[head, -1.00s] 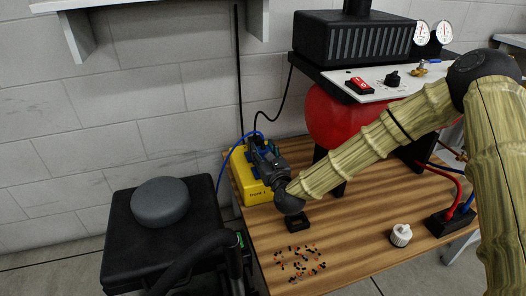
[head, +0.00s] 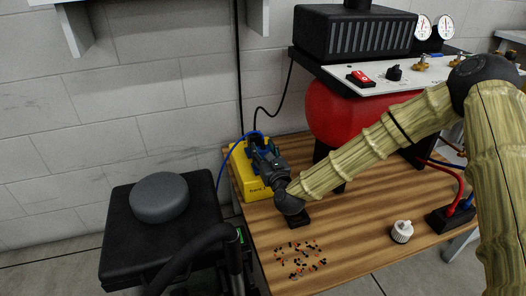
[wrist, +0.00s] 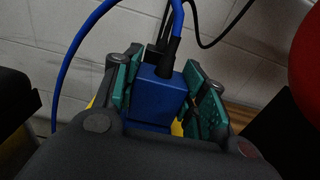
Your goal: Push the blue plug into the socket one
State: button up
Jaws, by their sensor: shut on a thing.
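The blue plug (wrist: 158,96) is a blue block with a black collar and a blue cable, seen close up in the wrist view. My gripper (wrist: 165,95) is shut on it, with one green-padded finger on each side. In the head view my gripper (head: 258,146) is over the yellow socket box (head: 246,186) at the table's back left corner. The blue cable (head: 228,158) loops out to the left. The plug's lower end and socket one are hidden by my gripper, so I cannot tell whether the plug is in the socket.
A black plug or connector (wrist: 152,57) with a black cable stands just behind the blue plug. A red tank (head: 332,118) is to the right, under a control panel. A white knobbed cap (head: 402,231) and scattered small bits (head: 300,259) lie on the wooden table (head: 350,226).

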jog(key=shift+f, duration=0.2)
jog(key=o, duration=1.1)
jog(key=shift+o, duration=0.2)
jog(key=v, duration=1.2)
